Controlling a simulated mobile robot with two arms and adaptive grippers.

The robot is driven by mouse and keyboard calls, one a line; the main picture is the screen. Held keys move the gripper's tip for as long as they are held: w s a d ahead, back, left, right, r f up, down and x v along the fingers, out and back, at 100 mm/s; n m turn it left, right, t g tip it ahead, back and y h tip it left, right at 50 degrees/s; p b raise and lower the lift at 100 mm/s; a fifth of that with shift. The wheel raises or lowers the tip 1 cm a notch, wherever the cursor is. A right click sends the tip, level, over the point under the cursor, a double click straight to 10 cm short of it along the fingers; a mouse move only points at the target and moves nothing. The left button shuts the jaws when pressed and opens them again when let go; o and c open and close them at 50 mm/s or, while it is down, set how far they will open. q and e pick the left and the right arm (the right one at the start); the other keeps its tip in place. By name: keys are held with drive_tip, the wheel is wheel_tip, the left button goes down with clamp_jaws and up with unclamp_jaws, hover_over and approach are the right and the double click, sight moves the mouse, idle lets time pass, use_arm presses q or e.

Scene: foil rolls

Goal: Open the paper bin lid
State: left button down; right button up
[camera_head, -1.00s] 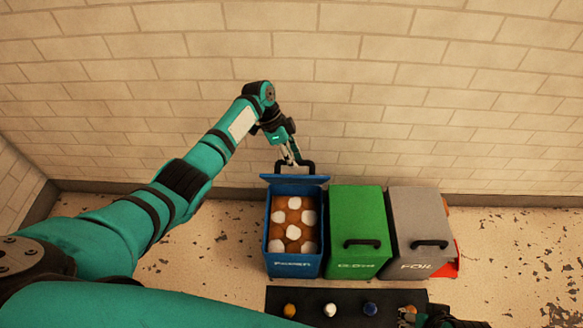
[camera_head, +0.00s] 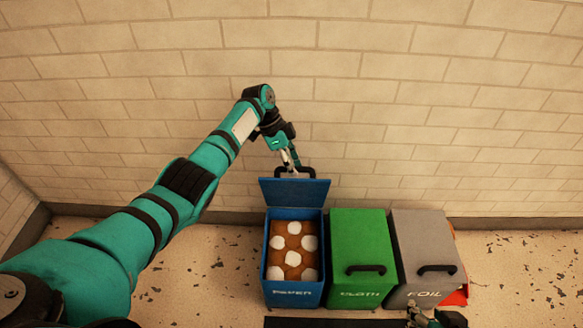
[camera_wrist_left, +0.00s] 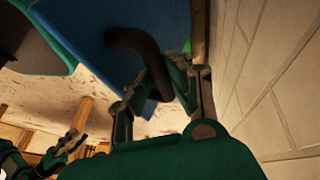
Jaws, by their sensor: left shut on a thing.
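The blue paper bin (camera_head: 293,293) stands leftmost in the row, with its label on the front. Its blue lid (camera_head: 296,192) is swung up at the back, close to upright, so the bin's mouth is open. Inside lie white round pieces (camera_head: 292,258) among brown ones. My left gripper (camera_head: 293,168) is shut on the lid's black handle (camera_head: 310,171) at the lid's top edge. The left wrist view shows the handle (camera_wrist_left: 135,42) at the fingers, against the blue lid (camera_wrist_left: 90,30). My right gripper (camera_head: 418,316) is partly cut off at the bottom edge; its fingers are too small to judge.
A green cloth bin (camera_head: 358,235) and a grey foil bin (camera_head: 422,235) stand shut to the right, close beside the blue one. Something red (camera_head: 458,295) shows behind the grey bin. A brick wall (camera_head: 400,130) rises close behind. A dark mat (camera_head: 330,323) edges in at the bottom.

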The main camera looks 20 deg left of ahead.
use_arm(q)
drive_tip(key=shift+s+a+f, duration=0.1)
drive_tip(key=shift+s+f, duration=0.1)
drive_tip(key=shift+f, duration=0.3)
drive_tip(key=c, duration=1.5)
unclamp_jaws()
drive_tip(key=shift+o, duration=1.3)
drive_tip(key=shift+w, duration=0.2)
drive_tip(key=shift+r, duration=0.15)
drive_tip(key=shift+w+a+r, duration=0.1)
drive_tip(key=shift+a+r, duration=0.1)
drive_tip(key=shift+r, duration=0.25)
drive_tip(key=v, duration=1.1)
drive_tip(key=shift+d, duration=0.1)
